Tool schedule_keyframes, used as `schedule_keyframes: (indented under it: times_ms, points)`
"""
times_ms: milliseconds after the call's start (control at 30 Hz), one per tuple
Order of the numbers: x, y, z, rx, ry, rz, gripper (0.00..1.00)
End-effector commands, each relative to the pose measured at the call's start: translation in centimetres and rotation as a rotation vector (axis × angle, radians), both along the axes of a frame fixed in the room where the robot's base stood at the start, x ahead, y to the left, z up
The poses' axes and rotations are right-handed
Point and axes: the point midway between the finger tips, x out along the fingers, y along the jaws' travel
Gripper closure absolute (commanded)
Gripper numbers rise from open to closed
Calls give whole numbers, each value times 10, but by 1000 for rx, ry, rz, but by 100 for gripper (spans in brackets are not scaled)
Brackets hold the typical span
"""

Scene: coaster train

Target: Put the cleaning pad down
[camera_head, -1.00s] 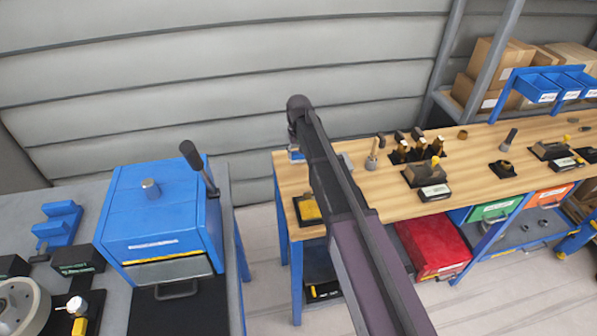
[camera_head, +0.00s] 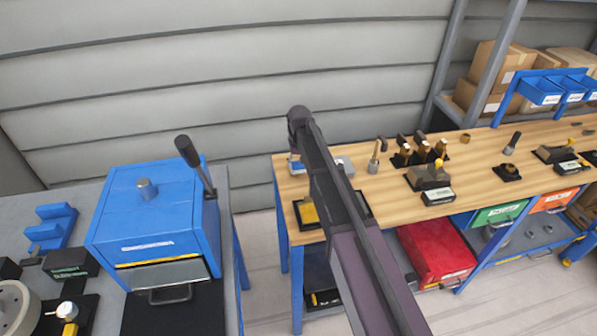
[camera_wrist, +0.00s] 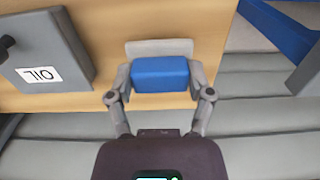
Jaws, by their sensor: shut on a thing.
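My gripper (camera_wrist: 160,76) is shut on the blue cleaning pad (camera_wrist: 160,74), with one finger on each side of it. In the wrist view the pad is over the wooden bench top (camera_wrist: 100,18), close to its edge. I cannot tell whether it touches the wood. A pale grey flat piece (camera_wrist: 158,47) shows just beyond the pad. In the head view a small bit of the blue pad (camera_head: 294,165) shows at the left end of the bench (camera_head: 380,192). My arm hides most of the gripper there.
A grey box marked OIL (camera_wrist: 45,55) sits left of the pad in the wrist view. A black tray with a yellow item (camera_head: 309,212) lies at the bench's front left corner. Several brass tools (camera_head: 420,152) stand farther right. A blue machine (camera_head: 150,215) is at left.

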Motion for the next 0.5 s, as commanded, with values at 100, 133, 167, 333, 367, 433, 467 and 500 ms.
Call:
schedule_keyframes:
  times_ms: [100, 133, 167, 333, 367, 433, 467, 500]
  points:
    - [0, 0, -14, 0, 0, 0, 71]
    - [0, 0, -17, 0, 0, 0, 71]
    - [0, 0, -19, 0, 0, 0, 71]
    - [0, -1, -28, 0, 0, -1, 71]
    - [0, -1, -29, 0, 0, -1, 71]
    - [0, -1, -29, 0, 0, -1, 71]
    - [0, -1, -29, 0, 0, -1, 71]
    - [0, -1, -29, 0, 0, -1, 71]
